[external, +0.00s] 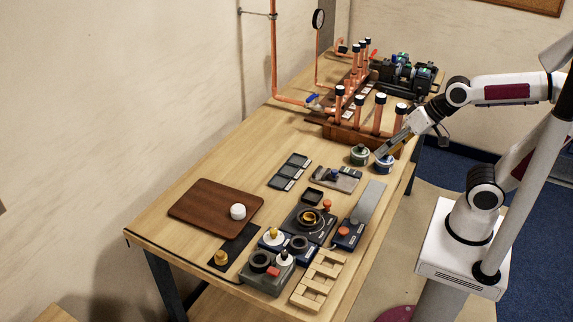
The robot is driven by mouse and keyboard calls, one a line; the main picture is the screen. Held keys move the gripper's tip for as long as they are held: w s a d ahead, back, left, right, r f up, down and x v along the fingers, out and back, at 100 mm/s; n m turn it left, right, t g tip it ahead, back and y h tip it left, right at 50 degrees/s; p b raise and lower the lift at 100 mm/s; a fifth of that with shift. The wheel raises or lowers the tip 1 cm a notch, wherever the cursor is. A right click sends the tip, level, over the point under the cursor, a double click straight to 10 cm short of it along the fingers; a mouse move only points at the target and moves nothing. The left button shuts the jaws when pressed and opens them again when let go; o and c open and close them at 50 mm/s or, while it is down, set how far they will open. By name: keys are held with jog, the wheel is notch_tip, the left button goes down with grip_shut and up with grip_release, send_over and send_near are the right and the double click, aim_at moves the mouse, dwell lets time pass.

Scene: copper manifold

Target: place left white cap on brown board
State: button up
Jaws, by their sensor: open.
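The brown board (205,205) lies flat at the left end of the table. A round white cap (238,211) sits on it near its right side. A white piece with a yellow top (274,236) and a white piece with a dark top (285,258) stand on the fixtures at the front. My gripper (379,155) is open and points down to the left.
Copper pipes on a wooden manifold (345,132) rise behind. Dark trays (290,171) and several fixtures (310,220) fill the middle. The table is bare behind the board.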

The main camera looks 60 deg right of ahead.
jog(key=s+d+f+n+g+h, duration=0.1)
jog(key=s+d+f+n, duration=0.1)
jog(key=s+d+n, duration=0.2)
jog(key=s+d, duration=0.2)
jog(key=s, duration=0.2)
jog(key=shift+s+h, duration=0.2)
jog(key=shift+h, duration=0.2)
dwell(0.7)
